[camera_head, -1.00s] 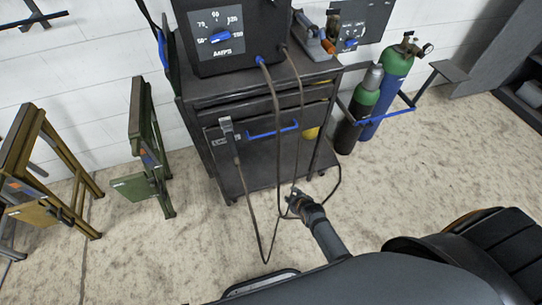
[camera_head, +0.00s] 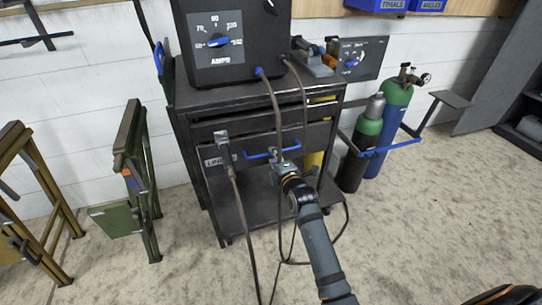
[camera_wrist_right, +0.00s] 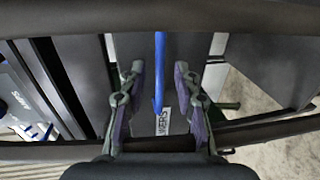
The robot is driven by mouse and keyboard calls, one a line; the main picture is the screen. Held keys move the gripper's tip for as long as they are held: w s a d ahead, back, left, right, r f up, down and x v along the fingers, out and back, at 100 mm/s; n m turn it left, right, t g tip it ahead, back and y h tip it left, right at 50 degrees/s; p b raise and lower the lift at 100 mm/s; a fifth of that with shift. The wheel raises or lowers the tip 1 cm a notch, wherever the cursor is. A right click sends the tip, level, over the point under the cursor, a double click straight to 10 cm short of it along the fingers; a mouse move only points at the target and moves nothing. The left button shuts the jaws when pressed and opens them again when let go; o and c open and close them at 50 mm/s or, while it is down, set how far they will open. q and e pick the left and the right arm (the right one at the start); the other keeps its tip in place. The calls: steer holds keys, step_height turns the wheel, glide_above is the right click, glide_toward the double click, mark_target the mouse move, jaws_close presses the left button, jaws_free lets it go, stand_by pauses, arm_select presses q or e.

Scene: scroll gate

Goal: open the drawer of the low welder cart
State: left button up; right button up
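The low welder cart (camera_head: 181,103) is dark grey and stands against the wall. Its drawer front (camera_head: 312,137) has a blue bar handle (camera_head: 258,155) and a label. In the right wrist view, the open fingers (camera_wrist_right: 160,98) stand either side of the blue handle (camera_wrist_right: 159,65), with gaps on both sides. The label (camera_wrist_right: 163,120) shows between them. My left gripper is not in view.
A welder (camera_head: 236,45) sits on the cart, and its cables (camera_head: 277,115) hang close to my right gripper. Gas cylinders (camera_head: 392,105) stand right of the cart. A green folded stand (camera_head: 131,165) is on the left. The floor in front is mostly clear.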

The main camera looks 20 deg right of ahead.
steer(key=shift+x, duration=1.9)
jaws_close()
